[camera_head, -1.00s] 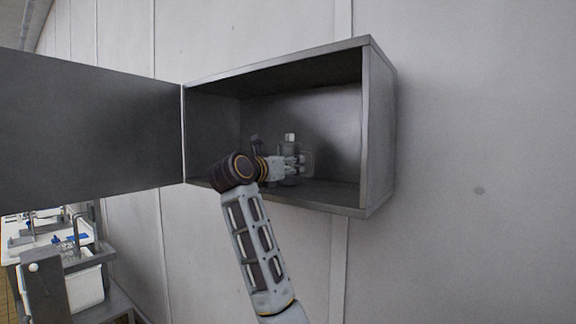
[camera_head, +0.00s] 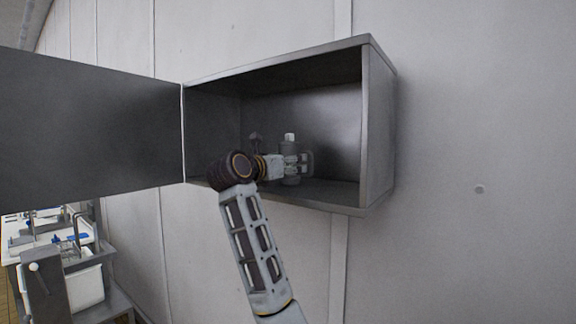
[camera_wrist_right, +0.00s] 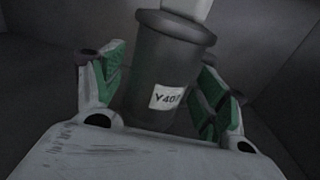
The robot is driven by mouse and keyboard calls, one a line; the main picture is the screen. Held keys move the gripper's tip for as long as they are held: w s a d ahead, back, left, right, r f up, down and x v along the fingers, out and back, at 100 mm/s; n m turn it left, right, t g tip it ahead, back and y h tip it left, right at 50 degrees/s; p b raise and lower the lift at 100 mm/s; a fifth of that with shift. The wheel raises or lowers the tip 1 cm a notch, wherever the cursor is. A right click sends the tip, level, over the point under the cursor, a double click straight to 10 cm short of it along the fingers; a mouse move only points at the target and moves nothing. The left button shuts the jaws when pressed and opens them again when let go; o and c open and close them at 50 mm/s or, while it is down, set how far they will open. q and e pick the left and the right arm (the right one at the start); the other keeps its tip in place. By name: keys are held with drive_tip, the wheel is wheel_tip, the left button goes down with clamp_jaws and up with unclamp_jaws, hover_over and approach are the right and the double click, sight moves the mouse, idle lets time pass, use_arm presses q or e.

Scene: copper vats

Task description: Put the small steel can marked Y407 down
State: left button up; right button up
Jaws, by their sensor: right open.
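The small steel can marked Y407 (camera_wrist_right: 165,65) stands between the spread green-padded fingers of my right gripper (camera_wrist_right: 158,95) in the right wrist view. Its white label faces the gripper, and a pale cap or stopper sits on top. In the head view the can (camera_head: 290,148) is inside the open wall cabinet (camera_head: 378,130), seemingly upright near the cabinet floor. My right gripper (camera_head: 296,164) reaches in from the left side and is open around it. Whether the pads touch the can is hard to tell. My left gripper is not in view.
The cabinet door (camera_head: 90,125) hangs open to the left. The cabinet's right side is empty. A sink bench (camera_head: 80,255) stands at the lower left.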

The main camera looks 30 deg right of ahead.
drive_tip(key=b+v, duration=0.3)
drive_tip(key=v, duration=0.6)
drive_tip(key=shift+f, duration=0.15)
drive_tip(key=shift+b+v, duration=0.45)
drive_tip(key=shift+v, duration=0.8)
